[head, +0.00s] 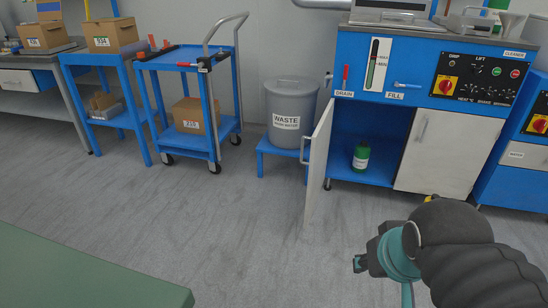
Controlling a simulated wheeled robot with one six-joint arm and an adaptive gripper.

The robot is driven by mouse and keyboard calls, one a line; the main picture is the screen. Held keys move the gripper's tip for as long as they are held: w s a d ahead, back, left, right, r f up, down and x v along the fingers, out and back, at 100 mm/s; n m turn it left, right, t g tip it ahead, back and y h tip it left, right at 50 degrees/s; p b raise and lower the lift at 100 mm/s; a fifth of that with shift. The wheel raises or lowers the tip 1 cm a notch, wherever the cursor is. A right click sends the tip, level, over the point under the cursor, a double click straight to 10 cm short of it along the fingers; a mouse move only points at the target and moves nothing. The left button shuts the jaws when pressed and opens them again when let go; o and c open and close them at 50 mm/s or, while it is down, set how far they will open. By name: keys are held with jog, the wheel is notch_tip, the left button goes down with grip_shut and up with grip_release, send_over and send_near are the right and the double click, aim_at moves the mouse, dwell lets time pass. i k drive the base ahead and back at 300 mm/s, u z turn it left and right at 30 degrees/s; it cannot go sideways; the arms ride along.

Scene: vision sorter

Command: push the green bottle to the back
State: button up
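The green bottle (361,156) has a dark cap and a white label. It stands upright on the floor of the blue cabinet (390,182), in the left half, with bare floor around it. The cabinet's left white door (318,170) stands open toward me, and its right white door (440,152) is shut. My gripper (358,264) is low in the head view, in front of and below the cabinet, well apart from the bottle. My dark arm hides part of the gripper, and its fingers are too small to judge.
A grey waste bin (292,105) stands on a low blue stand left of the open door. A blue cart (190,68) with a box is farther left. A green surface (70,280) fills the lower left. Grey floor (235,215) is clear in the middle.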

aim_at(362, 152)
jog(key=u, duration=0.15)
jog(key=i, duration=1.45)
jog(key=u, duration=2.2)
jog(key=i, duration=0.9)
jog(key=z, duration=5.15)
